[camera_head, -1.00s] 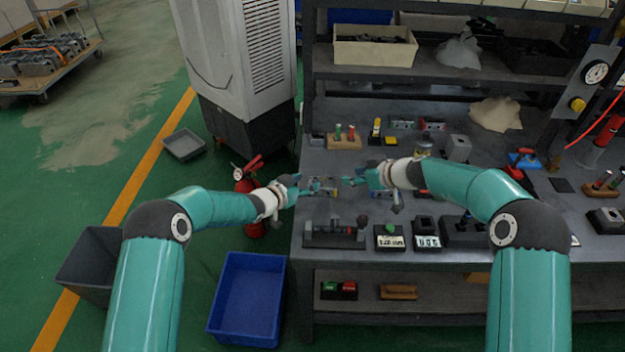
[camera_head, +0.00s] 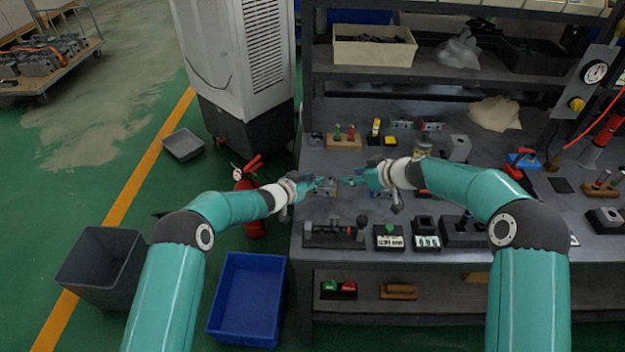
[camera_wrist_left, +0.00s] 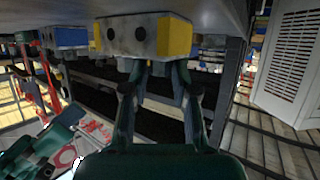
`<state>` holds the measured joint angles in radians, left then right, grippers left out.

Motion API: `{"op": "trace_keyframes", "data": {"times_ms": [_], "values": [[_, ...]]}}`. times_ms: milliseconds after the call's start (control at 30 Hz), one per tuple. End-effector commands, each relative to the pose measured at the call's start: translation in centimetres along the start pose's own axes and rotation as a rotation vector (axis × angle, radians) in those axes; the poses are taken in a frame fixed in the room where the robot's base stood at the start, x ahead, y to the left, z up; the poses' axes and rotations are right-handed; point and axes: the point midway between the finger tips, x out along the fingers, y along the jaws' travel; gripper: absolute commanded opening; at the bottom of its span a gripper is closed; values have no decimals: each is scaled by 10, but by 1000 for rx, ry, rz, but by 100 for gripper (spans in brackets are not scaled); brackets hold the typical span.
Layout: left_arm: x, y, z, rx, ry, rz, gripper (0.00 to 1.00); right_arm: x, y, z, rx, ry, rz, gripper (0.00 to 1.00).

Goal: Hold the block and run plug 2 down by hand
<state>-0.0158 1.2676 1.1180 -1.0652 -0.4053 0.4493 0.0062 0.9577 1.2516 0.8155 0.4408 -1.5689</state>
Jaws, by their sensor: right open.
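A small grey valve block (camera_head: 322,189) lies on the bench between my two grippers. In the left wrist view the grey block (camera_wrist_left: 125,37) shows round holes in its near face and a yellow end (camera_wrist_left: 174,38). My left gripper (camera_head: 314,184) comes in from the left beside the block. In the left wrist view its fingertips (camera_wrist_left: 158,68) stand apart just short of the block, with a visible gap between them; contact is unclear. My right gripper (camera_head: 350,181) is open at the block's right side. The plugs are too small to tell apart.
Fixtures (camera_head: 335,234) and label stands (camera_head: 389,237) line the bench's front edge. A wooden rack with coloured pegs (camera_head: 344,140) stands behind. A red extinguisher (camera_head: 250,200) and a blue bin (camera_head: 247,298) are on the floor left of the bench (camera_head: 460,257).

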Motion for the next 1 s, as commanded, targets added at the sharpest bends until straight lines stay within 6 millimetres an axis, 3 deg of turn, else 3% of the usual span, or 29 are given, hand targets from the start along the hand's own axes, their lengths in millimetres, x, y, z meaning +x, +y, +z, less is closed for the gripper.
{"op": "trace_keyframes", "data": {"times_ms": [67, 233, 267, 433, 767, 1000], "values": [[0, 0, 0, 0, 0, -1, 1, 0, 0, 0, 0, 0, 0, 42], [0, 0, 0, 0, 0, -1, 0, 0, 0, 0, 0, 0, 0, 42], [0, -1, 0, 0, 0, -1, 30, 0, 0, 0, 0, 0, 0, 42], [0, -1, 0, 0, 0, -1, 56, 0, 0, 0, 0, 0, 0, 42], [-1, -1, 0, 0, 0, -1, 56, 0, 0, 0, 0, 0, 0, 42], [-16, -1, 0, -3, -1, 0, 56, 0, 0, 0, 0, 0, 0, 42]]}}
